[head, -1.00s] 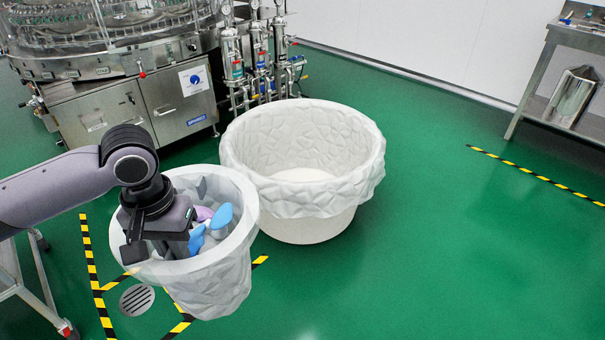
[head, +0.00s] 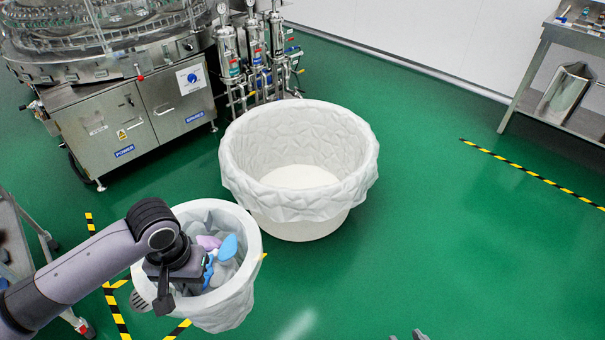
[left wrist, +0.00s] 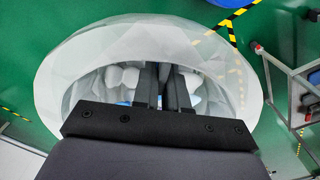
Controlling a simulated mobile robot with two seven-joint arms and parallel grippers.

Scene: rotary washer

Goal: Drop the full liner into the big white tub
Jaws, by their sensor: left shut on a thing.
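The full liner (head: 222,308) is a translucent white, crumpled bag with a wide round mouth. Blue, purple and grey pieces (head: 228,248) lie inside it. My left gripper (head: 165,292) is at the near left side of its mouth, shut on the liner. In the left wrist view the fingers (left wrist: 163,85) are close together over the liner's mouth (left wrist: 75,65); their grip point is hard to see. The big white tub (head: 300,228), with a faceted lining folded over its rim, stands just behind and right of the liner. Dark tips, likely my right gripper (head: 409,336), show at the bottom edge.
A steel rotary washer (head: 135,120) and filter columns (head: 258,60) stand behind at left. A steel cart (head: 30,250) is at far left. A steel table (head: 550,75) is at upper right. The green floor right of the tub is clear.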

